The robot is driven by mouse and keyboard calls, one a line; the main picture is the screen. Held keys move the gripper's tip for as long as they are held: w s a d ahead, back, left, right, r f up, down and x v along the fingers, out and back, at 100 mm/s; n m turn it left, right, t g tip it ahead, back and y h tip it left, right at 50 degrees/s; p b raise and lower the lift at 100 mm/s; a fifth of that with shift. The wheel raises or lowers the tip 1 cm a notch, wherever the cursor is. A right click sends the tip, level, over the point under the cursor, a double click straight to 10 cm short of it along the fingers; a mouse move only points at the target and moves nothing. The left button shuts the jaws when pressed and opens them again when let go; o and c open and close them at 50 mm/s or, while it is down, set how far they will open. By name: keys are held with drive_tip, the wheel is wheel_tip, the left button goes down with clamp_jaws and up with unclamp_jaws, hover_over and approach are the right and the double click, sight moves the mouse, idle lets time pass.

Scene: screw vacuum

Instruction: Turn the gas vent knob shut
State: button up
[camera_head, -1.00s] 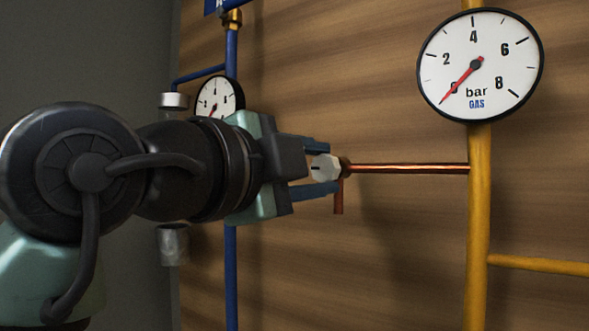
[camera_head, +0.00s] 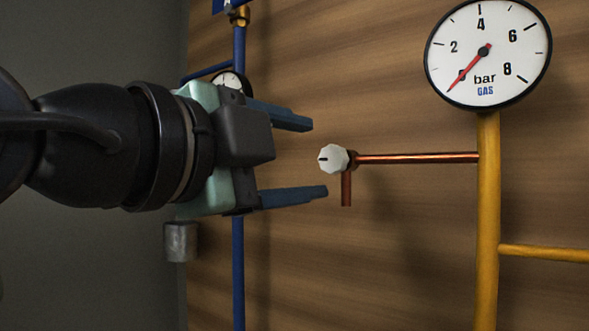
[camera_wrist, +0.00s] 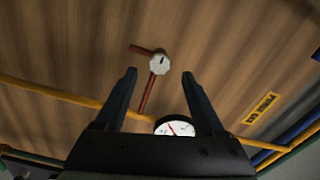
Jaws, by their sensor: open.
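The gas vent knob (camera_head: 334,158) is a small white faceted knob with a dark index line. It sits at the left end of a copper pipe (camera_head: 415,158), which joins the yellow gas pipe (camera_head: 487,215). A short copper outlet points down behind the knob. My gripper (camera_head: 320,158) is open, with one finger above and one below the level of the knob, and its fingertips stop just left of it. In the wrist view the knob (camera_wrist: 160,64) lies ahead of the gap between the fingertips, clear of both. Nothing is between the fingers.
The gas gauge (camera_head: 487,55) has its red needle pointing to the lower left, near zero. A blue pipe (camera_head: 238,260) and a partly hidden second gauge (camera_head: 231,82) are behind my gripper. A yellow branch pipe (camera_head: 545,254) runs right. The wooden wall is close behind.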

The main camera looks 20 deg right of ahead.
drive_tip(key=b+v, duration=0.1)
drive_tip(key=v, duration=0.7)
drive_tip(key=shift+b, duration=0.35)
